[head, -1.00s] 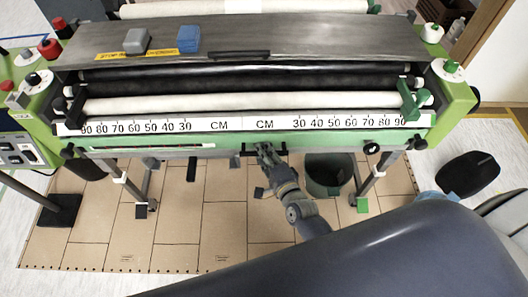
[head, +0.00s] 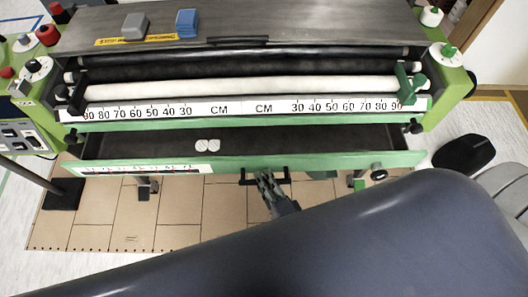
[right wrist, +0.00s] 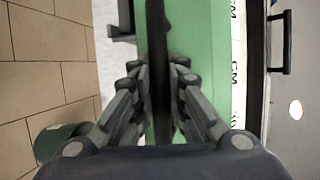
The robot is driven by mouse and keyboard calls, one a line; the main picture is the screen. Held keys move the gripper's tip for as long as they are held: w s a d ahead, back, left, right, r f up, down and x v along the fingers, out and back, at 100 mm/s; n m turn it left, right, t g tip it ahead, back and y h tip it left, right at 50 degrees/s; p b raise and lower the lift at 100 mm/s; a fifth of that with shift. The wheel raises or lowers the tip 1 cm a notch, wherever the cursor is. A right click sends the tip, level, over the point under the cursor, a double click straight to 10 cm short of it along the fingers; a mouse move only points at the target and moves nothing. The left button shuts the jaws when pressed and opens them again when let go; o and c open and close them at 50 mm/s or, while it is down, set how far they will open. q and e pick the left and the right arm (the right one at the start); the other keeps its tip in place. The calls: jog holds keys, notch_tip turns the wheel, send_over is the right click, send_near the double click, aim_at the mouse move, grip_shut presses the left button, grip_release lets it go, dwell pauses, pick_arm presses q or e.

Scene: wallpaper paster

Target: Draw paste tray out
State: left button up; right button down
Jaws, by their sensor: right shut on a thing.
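The paste tray (head: 320,162) of the green pasting machine stands pulled out toward me, with a gap of dark interior between its green front and the machine. Two white round pieces (head: 207,145) lie in it, left of the middle. My right gripper (head: 265,179) is at the black handle (head: 284,176) on the middle of the tray front. In the right wrist view the fingers (right wrist: 158,72) are closed around the dark handle bar (right wrist: 157,35), against the green front. My left gripper is not in view.
The machine's ruler strip (head: 240,108) and white roller (head: 240,90) lie behind the tray. A grey block (head: 135,26) and a blue block (head: 187,22) sit on its top cover. A dark pedal-like object (head: 463,154) is on the floor at right. A bucket (right wrist: 58,145) stands below.

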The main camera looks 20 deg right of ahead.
jog(key=s+a, duration=0.3)
jog(key=s, duration=0.7)
jog(key=c, duration=1.8)
grip_release()
jog(key=shift+c, duration=0.2)
jog(key=shift+w, duration=0.1)
jog(key=shift+d, duration=0.1)
jog(key=v, duration=1.2)
jog(key=shift+f, duration=0.1)
